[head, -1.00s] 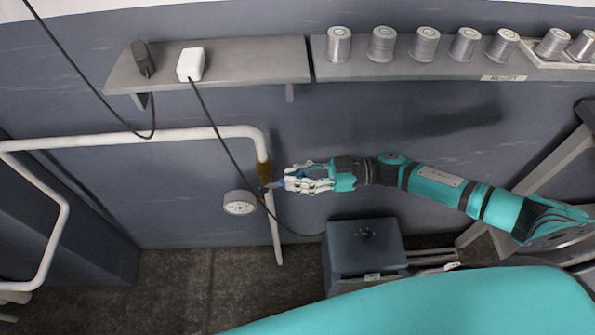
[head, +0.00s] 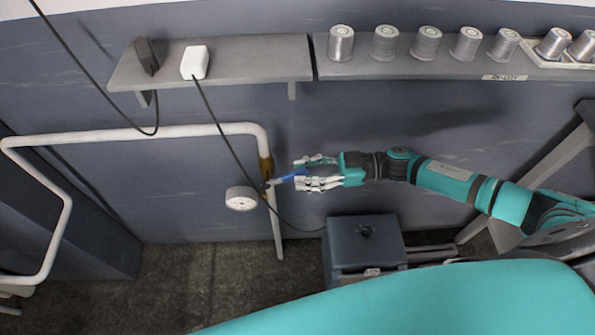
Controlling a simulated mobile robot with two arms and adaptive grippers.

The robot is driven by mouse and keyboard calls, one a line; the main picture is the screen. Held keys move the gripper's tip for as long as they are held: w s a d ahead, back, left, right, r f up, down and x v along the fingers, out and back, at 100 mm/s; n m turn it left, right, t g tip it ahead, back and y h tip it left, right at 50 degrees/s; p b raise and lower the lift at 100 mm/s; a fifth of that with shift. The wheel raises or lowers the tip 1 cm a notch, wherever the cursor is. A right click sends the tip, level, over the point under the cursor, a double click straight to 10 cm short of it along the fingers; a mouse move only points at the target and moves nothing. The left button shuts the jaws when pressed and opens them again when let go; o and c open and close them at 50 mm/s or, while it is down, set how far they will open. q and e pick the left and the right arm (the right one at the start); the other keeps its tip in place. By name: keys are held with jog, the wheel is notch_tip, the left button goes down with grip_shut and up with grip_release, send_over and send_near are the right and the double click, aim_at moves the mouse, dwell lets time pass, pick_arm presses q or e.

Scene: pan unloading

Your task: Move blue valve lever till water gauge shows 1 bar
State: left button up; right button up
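The blue valve lever (head: 289,176) sticks out to the right from the brass valve (head: 265,168) on the white pipe (head: 180,132). Its outer end lies near or between the fingertips of my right gripper (head: 302,173). The fingers are spread apart, one above and one below the lever, and I see no clear grip on it. The round white water gauge (head: 241,199) is just left of and below the valve. Its face is too small to read. My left gripper is not in view.
A grey box (head: 364,245) stands on the floor below my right arm. A black cable (head: 226,140) hangs from a white plug on the shelf (head: 250,62) and passes in front of the pipe by the valve. A second shelf (head: 420,65) holds several grey spools.

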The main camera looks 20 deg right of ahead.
jog(key=v, duration=1)
jog(key=w+d+f+m+t+h, duration=0.2)
jog(key=w+f+m+t+h, duration=0.15)
jog(key=f, duration=0.35)
jog(key=w+d+f+m+t+h, duration=0.2)
jog(key=f+m+t+h, duration=0.15)
jog(key=f, duration=0.45)
jog(key=s+d+f+m+h+p, duration=0.1)
jog(key=s+f+h, duration=0.15)
jog(key=f, duration=0.35)
jog(key=s+d+f+m+h, duration=0.1)
jog(key=d+f+h, duration=0.15)
jog(key=f, duration=0.25)
jog(key=s+a+f+m+g+h, duration=0.2)
jog(key=s+f+m+g+h, duration=0.15)
jog(key=s+f, duration=1)
jog(key=s+a+f+g, duration=0.2)
jog(key=s, duration=0.5)
jog(key=s+a+f+g, duration=0.2)
jog(key=s+a, duration=0.1)
jog(key=s, duration=0.5)
jog(key=s+a+f+g, duration=0.2)
jog(key=s+f+g, duration=0.1)
jog(key=s, duration=0.4)
jog(key=shift+s+a+h+p, duration=0.3)
jog(key=shift+s+h+p, duration=0.1)
jog(key=shift+h+p, duration=0.05)
jog(key=shift+w, duration=0.1)
